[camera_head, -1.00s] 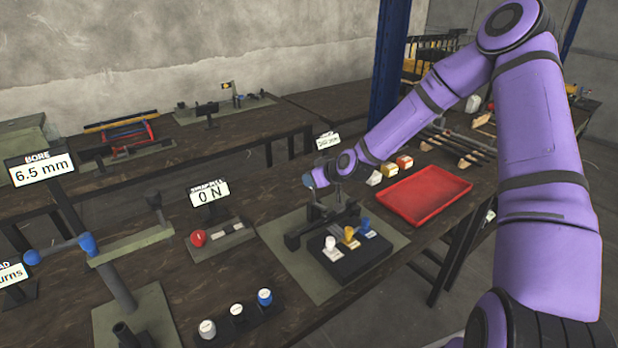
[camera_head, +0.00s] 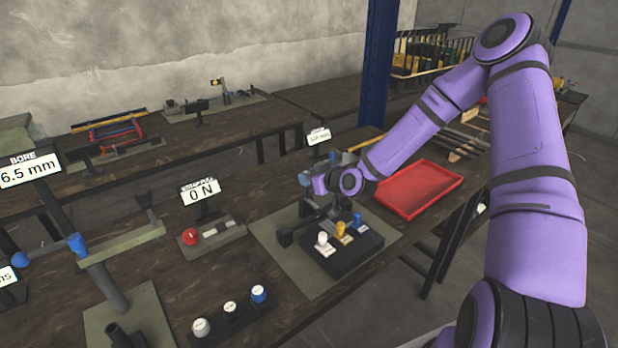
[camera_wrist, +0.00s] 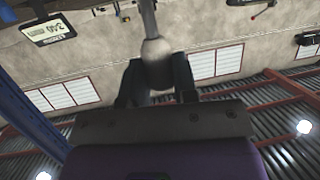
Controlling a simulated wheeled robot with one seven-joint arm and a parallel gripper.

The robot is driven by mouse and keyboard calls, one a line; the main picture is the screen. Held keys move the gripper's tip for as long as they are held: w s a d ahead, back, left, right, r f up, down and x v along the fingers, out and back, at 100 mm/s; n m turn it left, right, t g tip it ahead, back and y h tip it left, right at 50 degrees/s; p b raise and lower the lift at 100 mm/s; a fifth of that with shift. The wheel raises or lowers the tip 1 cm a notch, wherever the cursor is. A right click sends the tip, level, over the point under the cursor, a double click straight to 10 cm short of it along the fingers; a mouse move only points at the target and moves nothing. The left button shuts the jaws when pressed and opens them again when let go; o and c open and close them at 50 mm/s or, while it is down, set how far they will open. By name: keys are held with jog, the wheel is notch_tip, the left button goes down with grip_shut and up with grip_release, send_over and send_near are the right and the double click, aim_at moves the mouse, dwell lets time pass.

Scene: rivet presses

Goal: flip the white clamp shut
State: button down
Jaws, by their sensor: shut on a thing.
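In the wrist view my gripper (camera_wrist: 157,64) is shut on a pale ball knob (camera_wrist: 155,50) at the end of a thin metal rod. I take this knob to be on the white clamp's handle, but the clamp's body is out of that view. In the head view my gripper (camera_head: 308,206) is low over the dark fixture (camera_head: 286,237) on a grey-green plate. My wrist and gripper hide much of this fixture, so its lever's exact angle cannot be told.
A dark block with white (camera_head: 323,240), yellow (camera_head: 341,230) and blue (camera_head: 357,218) knobs stands just in front of my gripper. A red tray (camera_head: 452,186) lies to the right. A readout sign (camera_head: 200,191) and a red knob (camera_head: 190,236) are to the left.

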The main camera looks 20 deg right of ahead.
jog(key=c, duration=0.9)
grip_release()
jog(key=shift+s+d, duration=0.1)
jog(key=v, duration=1)
jog(key=shift+s+d+r, duration=0.1)
jog(key=shift+s+d, duration=0.05)
jog(key=shift+s, duration=0.15)
